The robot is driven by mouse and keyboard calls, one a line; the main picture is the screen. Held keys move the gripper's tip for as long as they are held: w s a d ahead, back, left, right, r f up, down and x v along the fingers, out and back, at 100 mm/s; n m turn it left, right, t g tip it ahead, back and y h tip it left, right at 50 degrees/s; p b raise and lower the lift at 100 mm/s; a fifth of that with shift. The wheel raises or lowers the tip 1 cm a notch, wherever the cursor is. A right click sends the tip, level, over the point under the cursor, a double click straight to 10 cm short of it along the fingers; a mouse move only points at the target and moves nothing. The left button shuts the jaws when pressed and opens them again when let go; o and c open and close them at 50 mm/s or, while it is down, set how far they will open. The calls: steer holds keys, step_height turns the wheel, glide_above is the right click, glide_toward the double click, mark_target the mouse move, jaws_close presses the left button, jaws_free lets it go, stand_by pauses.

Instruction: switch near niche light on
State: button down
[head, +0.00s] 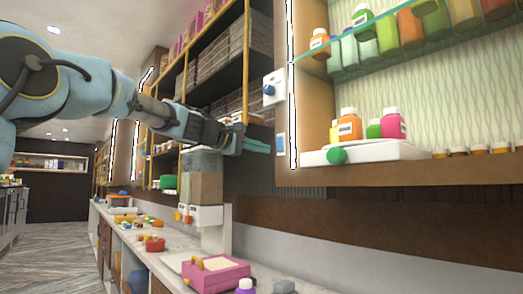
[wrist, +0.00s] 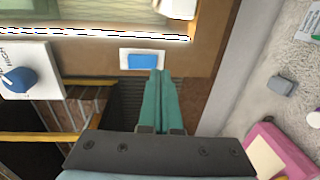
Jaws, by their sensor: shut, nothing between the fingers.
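The near niche (head: 345,185) is a wooden-framed recess with a patterned back wall on the right of the head view. A bright white strip (head: 292,100) runs up its front edge and also shows in the wrist view (wrist: 95,34). A blue rocker switch in a white plate (head: 281,144) sits low on the niche's side; the wrist view shows its blue rocker (wrist: 142,61). My gripper (head: 268,147) has its teal fingers shut and empty, tips (wrist: 156,73) overlapping the plate's lower edge in the wrist view. I cannot tell whether they touch it.
A blue dial on a white plate (head: 269,89) is above the switch, also in the wrist view (wrist: 19,80). Bottles stand on a glass shelf (head: 420,40) and a white scale-like box (head: 375,152). A dispenser (head: 206,185) and pink box (head: 215,277) stand on the counter below.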

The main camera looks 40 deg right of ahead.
steer(key=a+f+b, duration=0.1)
steer(key=a+b, duration=0.3)
steer(key=a, duration=0.6)
steer(key=shift+w+b, duration=0.3)
steer(key=shift+b, duration=0.1)
steer(key=shift+f, duration=0.1)
steer(key=w+a+f+n+t+y+p, duration=0.15)
steer(key=w+a+f+y, duration=0.3)
steer(key=a+f, duration=0.75)
steer(key=w+a+f+t+y+p, duration=0.3)
steer(key=w+a+f, duration=0.35)
steer(key=f, duration=0.85)
steer(key=s+a+f+y, duration=0.25)
steer(key=a+f, duration=0.25)
steer(key=a, duration=0.3)
steer(key=s+a+f+y, duration=0.1)
steer(key=a+f+y, duration=0.2)
steer(key=a+f, duration=0.35)
steer(key=s+a+f+m+g+y+p, duration=0.1)
steer(key=s+a+f, duration=0.2)
steer(key=s+a, duration=0.2)
steer(key=s+a+f+m+g+y+p, duration=0.1)
steer(key=s+a, duration=0.4)
steer(key=a, duration=0.6)
step_height(320, 180, down, 3)
steer(key=shift+s+r+y, duration=0.2)
steer(key=shift+y, duration=0.5)
